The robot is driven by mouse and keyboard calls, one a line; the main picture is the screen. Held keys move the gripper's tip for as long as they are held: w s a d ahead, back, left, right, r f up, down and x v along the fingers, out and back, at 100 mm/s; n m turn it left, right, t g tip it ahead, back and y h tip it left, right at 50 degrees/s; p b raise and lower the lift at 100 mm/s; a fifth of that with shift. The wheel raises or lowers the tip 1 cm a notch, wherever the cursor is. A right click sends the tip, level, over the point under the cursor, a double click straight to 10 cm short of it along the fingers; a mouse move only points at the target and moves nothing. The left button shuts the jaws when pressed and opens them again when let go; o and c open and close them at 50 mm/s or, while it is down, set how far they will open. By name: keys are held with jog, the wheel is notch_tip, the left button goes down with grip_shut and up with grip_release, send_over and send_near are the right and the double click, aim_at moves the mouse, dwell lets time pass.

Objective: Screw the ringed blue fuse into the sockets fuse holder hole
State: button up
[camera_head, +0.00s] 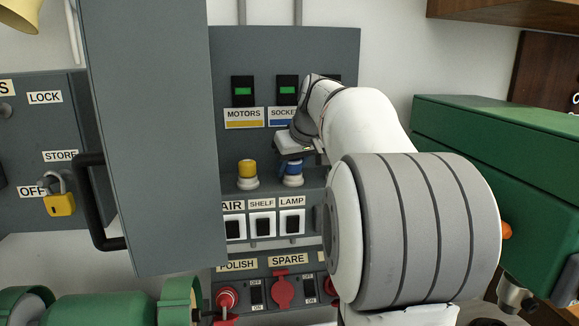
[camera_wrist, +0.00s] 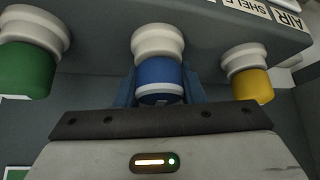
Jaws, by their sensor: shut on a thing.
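The blue fuse (camera_head: 292,168) is upright in line with the yellow fuse, under the SOCKETS label (camera_head: 283,117), which my arm partly covers. In the wrist view the blue fuse (camera_wrist: 158,72), with a pale ring near its top end, meets a white collar (camera_wrist: 157,41) on the ledge. I see no clear gap there. My gripper (camera_head: 291,150) comes from above, its fingers shut on both sides of the blue fuse. The sockets hole itself is hidden.
A yellow fuse (camera_head: 247,169) stands close on the left in its own collar. A green fuse (camera_wrist: 27,65) shows in the wrist view. An open grey cabinet door (camera_head: 150,130) stands at left. The AIR, SHELF and LAMP switches (camera_head: 262,224) are below. A green box (camera_head: 495,165) is at right.

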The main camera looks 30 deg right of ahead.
jog(key=shift+f+m, duration=0.25)
jog(key=shift+m, duration=0.05)
jog(key=shift+s+d+m+h, duration=0.1)
jog(key=shift+m+h, duration=0.5)
jog(key=shift+m, duration=0.2)
jog(key=shift+d+m+h, duration=0.1)
jog(key=shift+m+h, duration=0.4)
jog(key=shift+m, duration=0.4)
jog(key=shift+f+g, duration=0.1)
jog(key=shift+g, duration=0.2)
jog(key=shift+m, duration=0.4)
jog(key=shift+m+h, duration=0.4)
jog(key=shift+h, duration=0.1)
